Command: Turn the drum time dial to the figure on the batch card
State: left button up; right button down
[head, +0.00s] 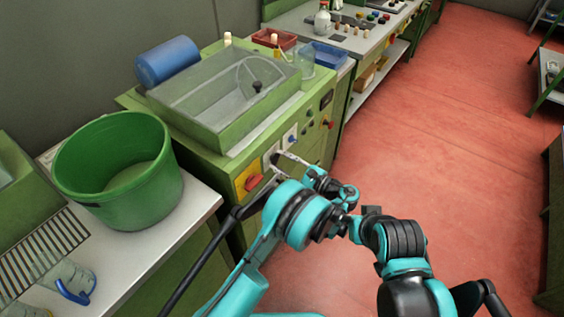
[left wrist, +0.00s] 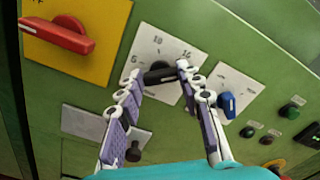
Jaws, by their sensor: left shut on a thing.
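The time dial is a white plate (left wrist: 160,45) with printed figures and a black bar-shaped knob (left wrist: 158,74); in the left wrist view 5, 10 and possibly 15 can be made out. My left gripper (left wrist: 158,78) has its fingers on either side of the knob, shut on it. The fingers partly cover the lower plate, and the exact pointer reading is unclear. In the head view my left gripper (head: 284,165) is at the front panel of the green drum machine (head: 235,165), partly hidden by my arm. No batch card can be made out. My right gripper is not in view.
A red switch (left wrist: 58,35) on a yellow plate is left of the dial, a blue knob (left wrist: 226,104) right of it, and a black knob (left wrist: 133,152) below. A green bucket (head: 120,175) stands on the left bench.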

pick_arm(q)
jog(key=shift+a+n, duration=0.1)
jog(key=shift+n, duration=2)
jog(key=o, duration=1.2)
jog(key=shift+c, duration=0.2)
notch_tip(320, 180, up, 10)
